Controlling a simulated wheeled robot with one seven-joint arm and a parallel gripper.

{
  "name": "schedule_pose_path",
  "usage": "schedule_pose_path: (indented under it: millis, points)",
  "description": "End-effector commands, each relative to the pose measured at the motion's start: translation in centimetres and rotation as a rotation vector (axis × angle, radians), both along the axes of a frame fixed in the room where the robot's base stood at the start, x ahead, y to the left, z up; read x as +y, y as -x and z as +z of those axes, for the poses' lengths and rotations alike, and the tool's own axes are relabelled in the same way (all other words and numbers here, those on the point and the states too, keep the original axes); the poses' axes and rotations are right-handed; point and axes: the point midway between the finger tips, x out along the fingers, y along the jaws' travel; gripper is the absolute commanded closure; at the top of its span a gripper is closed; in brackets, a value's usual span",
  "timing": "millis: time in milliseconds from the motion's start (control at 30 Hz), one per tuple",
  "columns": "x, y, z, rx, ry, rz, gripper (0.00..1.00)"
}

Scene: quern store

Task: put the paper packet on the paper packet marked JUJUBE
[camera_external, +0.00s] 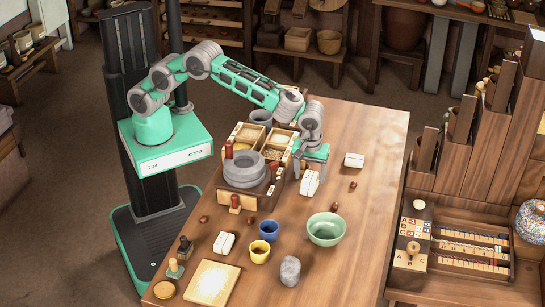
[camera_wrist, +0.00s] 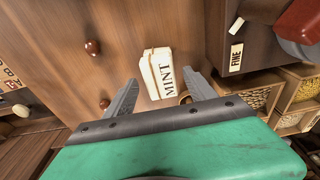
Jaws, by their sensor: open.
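A white paper packet (camera_wrist: 158,72) tied with string reads MINT in the wrist view, with its lower end between my fingertips. It seems to be the packet (camera_external: 309,184) under my gripper in the external view. My gripper (camera_external: 310,174) is open, fingers pointing down; in the wrist view its fingers (camera_wrist: 164,86) stand apart on either side of the packet, and I see no grip. Two more white packets lie on the table, one at the back right (camera_external: 354,160) and one at the front left (camera_external: 224,243). Their labels are too small to read, so I cannot tell which says JUJUBE.
A grey stone quern (camera_external: 245,170) and wooden bins (camera_external: 250,132) stand left of my gripper. A green bowl (camera_external: 326,229), blue cup (camera_external: 269,230), yellow cup (camera_external: 260,251) and grey stone (camera_external: 290,271) stand nearer. Small brown fruits are scattered about. The table's right side is clear.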

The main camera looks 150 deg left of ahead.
Motion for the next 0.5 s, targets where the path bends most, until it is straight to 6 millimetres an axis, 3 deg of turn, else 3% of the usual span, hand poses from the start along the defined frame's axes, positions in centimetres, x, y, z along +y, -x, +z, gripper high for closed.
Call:
schedule_pose_path:
  millis: [300,400,500]
  points:
    - [-0.7,-0.8,8.3,-0.004,-0.002,0.002,0.36]
    - [-0.9,-0.9,10.2,-0.003,-0.002,0.002,0.36]
    - [-1.0,-1.0,11.0,0.000,0.000,0.000,0.36]
